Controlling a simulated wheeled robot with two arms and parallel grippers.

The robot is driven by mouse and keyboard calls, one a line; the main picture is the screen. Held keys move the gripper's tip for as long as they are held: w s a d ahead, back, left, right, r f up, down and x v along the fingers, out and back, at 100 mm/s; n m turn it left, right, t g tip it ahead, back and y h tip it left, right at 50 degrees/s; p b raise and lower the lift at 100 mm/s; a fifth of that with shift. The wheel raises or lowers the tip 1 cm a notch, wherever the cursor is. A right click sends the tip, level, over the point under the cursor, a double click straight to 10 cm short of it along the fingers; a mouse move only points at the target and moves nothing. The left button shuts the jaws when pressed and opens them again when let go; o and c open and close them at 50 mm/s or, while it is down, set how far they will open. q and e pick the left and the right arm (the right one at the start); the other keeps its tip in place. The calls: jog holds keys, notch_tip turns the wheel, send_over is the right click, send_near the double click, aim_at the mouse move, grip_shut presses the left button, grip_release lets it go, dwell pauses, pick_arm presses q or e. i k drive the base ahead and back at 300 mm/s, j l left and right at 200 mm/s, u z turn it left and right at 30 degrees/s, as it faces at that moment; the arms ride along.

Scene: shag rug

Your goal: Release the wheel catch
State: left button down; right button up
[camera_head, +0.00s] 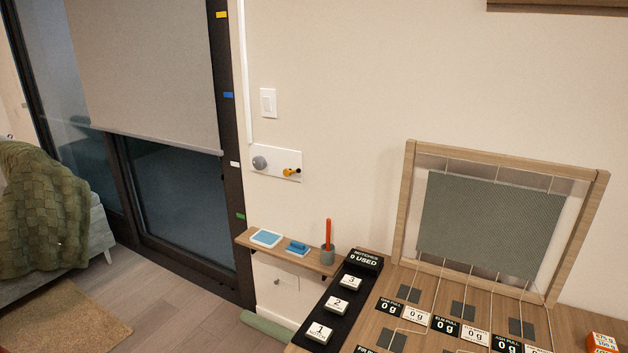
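A white wall plate (276,163) is fixed to the wall right of the window door. It carries a round grey knob (259,162), which may be the wheel, on its left. A small yellow-orange lever with a dark tip (291,172), which may be the catch, sits on its right. The lever tilts slightly, its right end higher. The picture is too small to tell whether the catch engages the knob. Neither of my grippers is in view.
A small wall shelf (322,268) below the plate holds a blue pad, a blue block and a cup with a red stick. A wooden table with numbered buttons (336,303), labels and a framed mesh panel (490,228) fills the lower right. A blind (148,75) half covers the window.

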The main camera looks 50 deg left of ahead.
aim_at(287, 171)
jog(key=i+j, duration=0.1)
jog(key=j, duration=0.35)
jog(key=i+j, duration=0.1)
jog(key=j, duration=0.3)
jog(key=i+j, duration=0.15)
jog(key=j, duration=0.3)
